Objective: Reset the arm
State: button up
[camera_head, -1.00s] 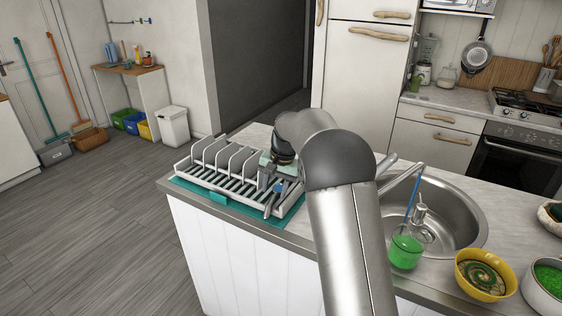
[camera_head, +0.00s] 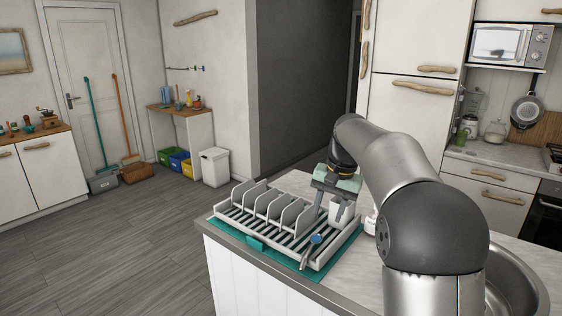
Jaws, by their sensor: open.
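My gripper (camera_head: 329,218) is open, pointing down at the right end of the white dish rack (camera_head: 247,222). Its two grey fingers are apart, with nothing seen between them. A white cup-like holder (camera_head: 345,208) is at the rack's right end, partly hidden behind a finger. My arm reaches in from the lower right.
The rack stands on a teal mat (camera_head: 255,244) at the left end of the counter (camera_head: 347,277). The sink (camera_head: 515,290) is partly hidden behind my arm. A tall white cabinet (camera_head: 415,110) stands behind. The floor (camera_head: 110,255) at left is clear.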

jog(key=s+f+n, duration=0.1)
jog(key=s+f, duration=0.3)
jog(key=s, duration=0.7)
jog(key=s+f+n+h, duration=0.1)
jog(key=s+f, duration=0.4)
jog(key=s, duration=0.7)
jog(key=s+f+n, duration=0.2)
jog(key=s+f, duration=0.2)
jog(key=s, duration=0.7)
jog(key=shift+s+a+f+n+h, duration=0.15)
jog(key=shift+a+n+h, duration=0.2)
jog(key=shift+n+h, duration=0.05)
